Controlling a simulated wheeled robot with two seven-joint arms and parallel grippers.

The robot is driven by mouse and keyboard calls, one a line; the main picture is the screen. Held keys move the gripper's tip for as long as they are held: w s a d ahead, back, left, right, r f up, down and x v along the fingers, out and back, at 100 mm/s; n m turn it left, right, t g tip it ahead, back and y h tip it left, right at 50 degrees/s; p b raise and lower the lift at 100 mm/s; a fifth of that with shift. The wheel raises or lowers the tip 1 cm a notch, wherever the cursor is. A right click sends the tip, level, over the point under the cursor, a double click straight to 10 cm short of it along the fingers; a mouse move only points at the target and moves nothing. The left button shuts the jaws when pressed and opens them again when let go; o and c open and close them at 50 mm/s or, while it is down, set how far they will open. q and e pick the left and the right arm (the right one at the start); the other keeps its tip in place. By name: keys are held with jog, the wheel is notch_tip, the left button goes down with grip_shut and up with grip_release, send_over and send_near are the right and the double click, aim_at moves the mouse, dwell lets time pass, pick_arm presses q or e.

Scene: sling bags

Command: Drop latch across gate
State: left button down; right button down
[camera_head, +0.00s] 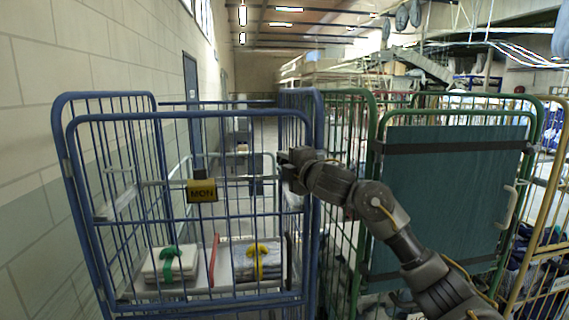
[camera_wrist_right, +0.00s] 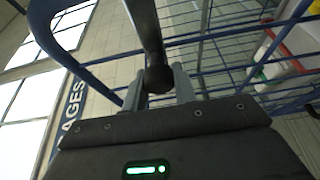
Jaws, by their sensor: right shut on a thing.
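The gate is the blue barred front (camera_head: 190,115) of a blue roll cage on the left in the head view. My right gripper (camera_head: 287,170) is at the gate's right upright, a little above mid-height. In the right wrist view its two grey fingers (camera_wrist_right: 160,88) are shut on the rounded end of a dark bar, which looks like the latch (camera_wrist_right: 147,25). The bar runs from the top edge of that view down between the fingers. In the head view the gripper and forearm hide most of the latch. My left gripper is not in view.
A yellow MON tag (camera_head: 201,191) hangs on the gate. Folded stacks with a green strap (camera_head: 168,262) and a yellow strap (camera_head: 262,258) lie inside the cage. A green cage with a teal panel (camera_head: 455,195) stands close on the right, behind my right arm. A block wall (camera_head: 60,60) is at the left.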

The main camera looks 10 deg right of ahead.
jog(key=c, duration=1.1)
grip_release()
jog(key=shift+f, duration=0.15)
jog(key=shift+s, duration=0.25)
jog(key=b+v, duration=0.1)
jog(key=v, duration=0.9)
jog(key=shift+s+d, duration=0.1)
